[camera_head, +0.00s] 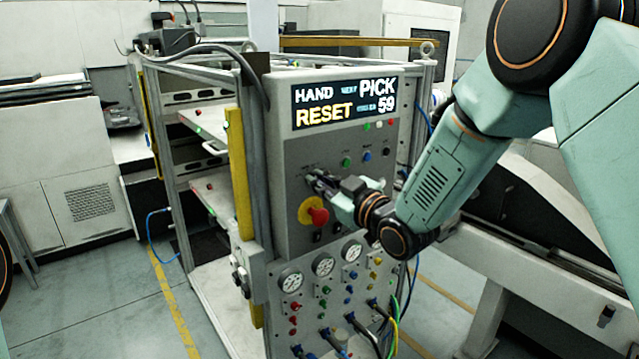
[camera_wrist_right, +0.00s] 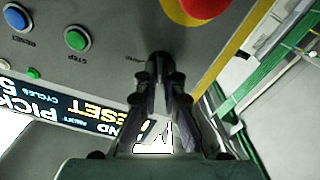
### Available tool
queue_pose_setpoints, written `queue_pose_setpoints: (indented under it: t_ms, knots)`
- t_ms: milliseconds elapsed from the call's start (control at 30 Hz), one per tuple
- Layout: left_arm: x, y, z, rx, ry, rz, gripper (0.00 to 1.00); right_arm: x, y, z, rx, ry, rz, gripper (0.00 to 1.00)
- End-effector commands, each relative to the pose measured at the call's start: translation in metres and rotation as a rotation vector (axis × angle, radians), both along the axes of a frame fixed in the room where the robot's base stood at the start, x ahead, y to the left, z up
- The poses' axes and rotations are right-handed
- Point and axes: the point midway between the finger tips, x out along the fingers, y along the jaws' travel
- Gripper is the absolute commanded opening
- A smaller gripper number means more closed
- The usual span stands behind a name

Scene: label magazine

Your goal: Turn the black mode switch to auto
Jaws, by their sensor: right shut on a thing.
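The grey control panel (camera_head: 285,160) stands in the middle of the head view. My right gripper (camera_head: 317,182) reaches its face from the right, just above the red emergency knob. In the right wrist view its fingers (camera_wrist_right: 160,78) come together at the panel, shut on the small black mode switch (camera_wrist_right: 158,57). The fingers hide most of the switch, so its angle is hard to read. The panel's display (camera_head: 343,103) reads HAND, PICK, RESET and 59. My left gripper is not in view.
The red emergency knob (camera_head: 319,216) on its yellow plate (camera_head: 304,208) sits close below the gripper. Green (camera_wrist_right: 76,39) and blue (camera_wrist_right: 18,17) buttons are nearby. Gauges (camera_head: 323,264) and hoses fill the lower panel. A yellow post (camera_head: 239,175) stands left of the panel.

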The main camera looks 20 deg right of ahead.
Motion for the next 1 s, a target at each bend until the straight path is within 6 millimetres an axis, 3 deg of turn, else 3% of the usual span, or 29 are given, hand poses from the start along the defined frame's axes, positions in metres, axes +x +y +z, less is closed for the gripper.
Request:
queue_pose_setpoints:
  t_ms: [1000]
  knots:
    - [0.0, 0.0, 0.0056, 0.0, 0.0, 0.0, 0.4, -0.0013, -0.0029, -0.0084, 0.905, 0.349, -0.005, 0.0]
